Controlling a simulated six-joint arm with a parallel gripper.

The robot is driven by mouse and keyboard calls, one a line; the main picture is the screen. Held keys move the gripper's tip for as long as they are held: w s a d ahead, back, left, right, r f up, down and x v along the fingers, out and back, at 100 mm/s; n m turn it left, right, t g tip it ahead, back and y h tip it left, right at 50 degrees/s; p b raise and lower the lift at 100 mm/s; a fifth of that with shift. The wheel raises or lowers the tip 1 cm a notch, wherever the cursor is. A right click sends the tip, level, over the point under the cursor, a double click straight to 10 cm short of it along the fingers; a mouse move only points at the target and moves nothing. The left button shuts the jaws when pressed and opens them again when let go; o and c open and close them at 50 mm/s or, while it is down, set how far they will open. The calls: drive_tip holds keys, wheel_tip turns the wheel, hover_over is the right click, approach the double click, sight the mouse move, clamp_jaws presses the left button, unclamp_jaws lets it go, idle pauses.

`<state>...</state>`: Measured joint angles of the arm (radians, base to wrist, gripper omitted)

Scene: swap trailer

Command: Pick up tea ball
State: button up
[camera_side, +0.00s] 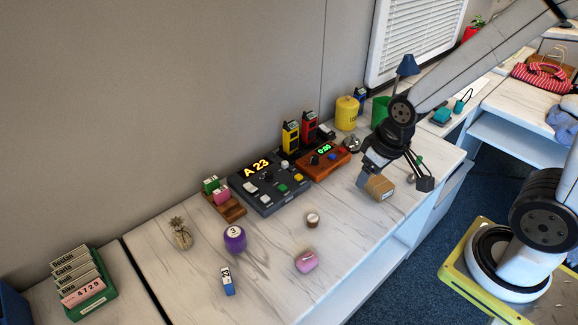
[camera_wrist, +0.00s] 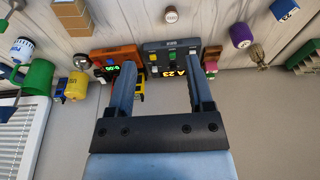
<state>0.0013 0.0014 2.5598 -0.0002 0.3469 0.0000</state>
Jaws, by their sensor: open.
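A small silvery round thing (camera_side: 350,143), which looks like the tea ball, sits on the counter by the right end of the orange-brown timer box (camera_side: 323,160). In the wrist view a silvery round thing (camera_wrist: 82,61) shows left of the fingers, between the timer box and the yellow can. It is too small to be sure what it is.
A dark control panel (camera_side: 270,183) stands left of the timer.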

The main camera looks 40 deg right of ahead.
drive_tip(key=w+d+f+m+t+h, duration=0.1)
drive_tip(key=w+d+f, duration=0.15)
drive_tip(key=d, duration=0.25)
drive_tip(key=w+d+f+m+t, duration=0.1)
drive_tip(key=w+d+f+t, duration=0.1)
drive_tip(key=w+d, duration=0.15)
drive_tip(key=m+t+h, duration=0.4)
drive_tip(key=h, duration=0.1)
approach(420, 161)
drive_tip(key=w+a, duration=0.3)
drive_tip(key=w, duration=0.6)
drive_tip(key=s+d+f+m+t+h, duration=0.1)
drive_tip(key=s+d+f+h, duration=0.1)
drive_tip(key=s+d+f, duration=0.1)
drive_tip(key=s+d, duration=0.1)
drive_tip(key=s, duration=0.1)
drive_tip(key=shift+s+d+f+m+h, duration=0.3)
drive_tip(key=shift+s, duration=0.05)
drive_tip(key=shift+w, duration=0.1)
drive_tip(key=shift+x, duration=1.25)
drive_tip(key=shift+d, duration=0.1)
drive_tip(key=shift+x, duration=2.55)
